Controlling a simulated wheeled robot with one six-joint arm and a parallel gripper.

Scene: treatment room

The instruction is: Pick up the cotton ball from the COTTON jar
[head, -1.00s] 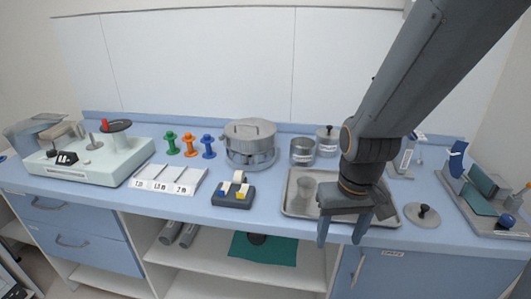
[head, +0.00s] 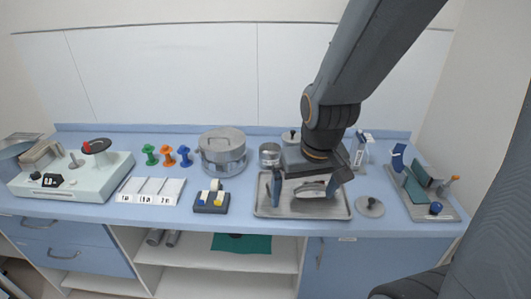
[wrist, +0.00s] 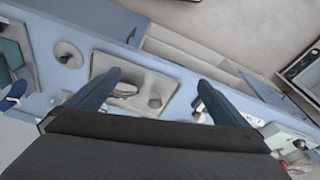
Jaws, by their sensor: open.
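A small open grey metal jar (head: 270,154) stands at the back of the counter, left of my gripper. A second jar with a dark-knobbed lid (head: 291,136) is mostly hidden behind my gripper. I cannot read which one is marked COTTON, and no cotton ball is visible. A loose round lid with a knob (head: 369,206) lies right of the tray; it also shows in the wrist view (wrist: 68,54). My gripper (head: 306,190) is open and empty, fingers pointing down over the metal tray (head: 342,211). In the wrist view, my gripper (wrist: 158,82) spans the tray area.
The tray holds a shiny metal item (head: 312,190) and a cup (wrist: 155,100). A large lidded drum (head: 223,152) and a tape dispenser (head: 211,202) stand to the left. A rack with teal parts (head: 420,185) is at right.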

